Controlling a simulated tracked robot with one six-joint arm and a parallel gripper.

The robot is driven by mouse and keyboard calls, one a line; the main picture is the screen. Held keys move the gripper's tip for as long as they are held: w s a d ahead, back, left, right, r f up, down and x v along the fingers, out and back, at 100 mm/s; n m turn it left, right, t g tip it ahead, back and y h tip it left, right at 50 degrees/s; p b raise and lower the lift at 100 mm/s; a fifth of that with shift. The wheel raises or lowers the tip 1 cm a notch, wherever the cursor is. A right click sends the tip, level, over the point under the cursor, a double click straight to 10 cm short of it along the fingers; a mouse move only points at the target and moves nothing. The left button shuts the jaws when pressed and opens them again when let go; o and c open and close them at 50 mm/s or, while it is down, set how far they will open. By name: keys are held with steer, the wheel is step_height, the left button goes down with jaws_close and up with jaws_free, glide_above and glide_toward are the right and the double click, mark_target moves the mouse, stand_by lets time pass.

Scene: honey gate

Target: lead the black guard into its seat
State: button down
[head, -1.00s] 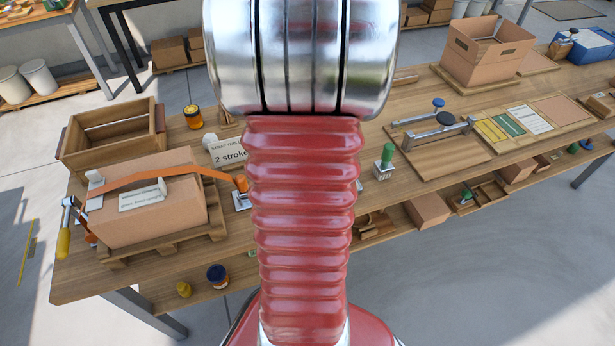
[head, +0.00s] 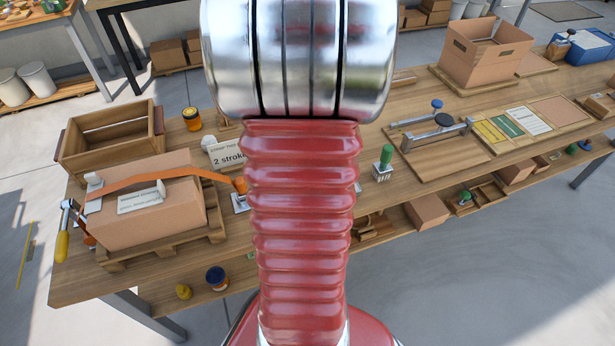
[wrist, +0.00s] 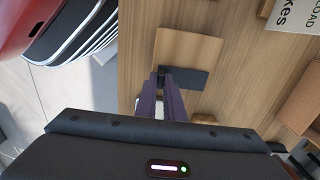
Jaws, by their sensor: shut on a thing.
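A flat black piece, which looks like the black guard (wrist: 188,77), lies over the near edge of a light wooden block (wrist: 188,48) in the wrist view. My gripper (wrist: 163,76) has its dark fingers close together at the left end of this piece and is shut on it. The fingers hide that end. I cannot tell which part is its seat, or whether the piece touches the block. In the head view my arm hides the gripper, the black piece and the block.
A printed card (head: 228,153) stands left of my arm in the head view. A strapped carton (head: 150,215) sits on a pallet further left.

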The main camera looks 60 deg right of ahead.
step_height(320, 180, up, 10)
stand_by(0.5)
stand_by(0.5)
steer(key=shift+r, duration=4.35)
steer(key=w+a, duration=1.9)
steer(key=w, duration=0.2)
steer(key=shift+a, duration=0.25)
steer(key=shift+f, duration=0.4)
